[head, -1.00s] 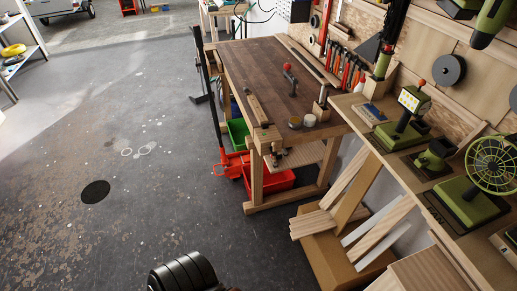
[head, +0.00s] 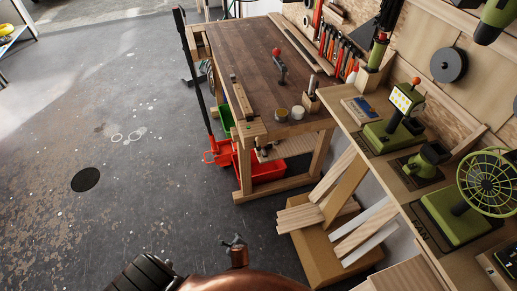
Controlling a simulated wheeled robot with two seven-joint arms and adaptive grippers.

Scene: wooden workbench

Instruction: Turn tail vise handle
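The wooden workbench (head: 262,58) stands ahead, upper middle. Its near end carries the tail vise, with a pale wooden jaw block (head: 251,131) and a metal screw and handle (head: 265,149) below the bench top. The handle is small in the picture, and its exact angle is hard to tell. My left gripper (head: 235,241) shows at the bottom middle, at the end of my copper-coloured arm. It is low in the picture, well apart from the vise, with nothing visible in it. Its fingers are too small to read. My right gripper is out of view.
Red (head: 262,170) and green (head: 225,118) bins are beneath. A box of planks (head: 318,245) stands right of the floor area. The floor (head: 120,210) at left is clear.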

